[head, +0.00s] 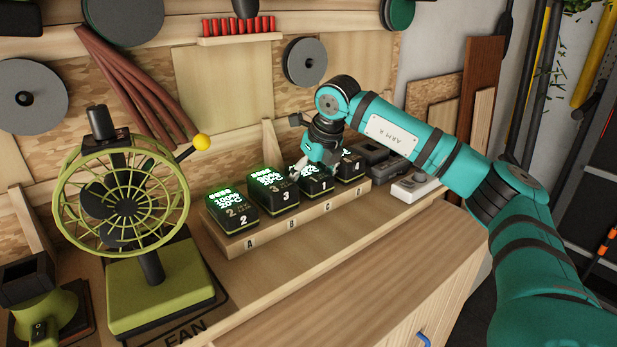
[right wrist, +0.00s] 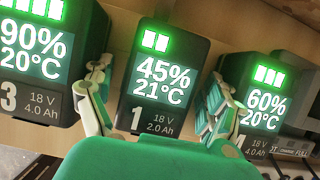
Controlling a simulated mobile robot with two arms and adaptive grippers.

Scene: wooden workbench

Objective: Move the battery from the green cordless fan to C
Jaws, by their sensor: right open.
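The green cordless fan (head: 120,198) stands upright at the left on a green base (head: 160,283). A black block (head: 101,124) sits on top of it; I cannot tell if this is a battery. Battery 1 (head: 317,186) sits in slot C of the wooden rack (head: 262,238) and reads 45% in the right wrist view (right wrist: 160,80). My right gripper (head: 305,166) is open over it, fingers on either side of it (right wrist: 153,100), in the gaps beside batteries 3 and 4. I cannot tell if they touch it. My left gripper is not in view.
Battery 2 (head: 231,213) is in slot A, battery 3 (head: 272,192) in B and battery 4 (head: 350,166) in D, all close together. A yellow-tipped lever (head: 201,142) stands out beside the fan. The bench front (head: 330,293) is clear.

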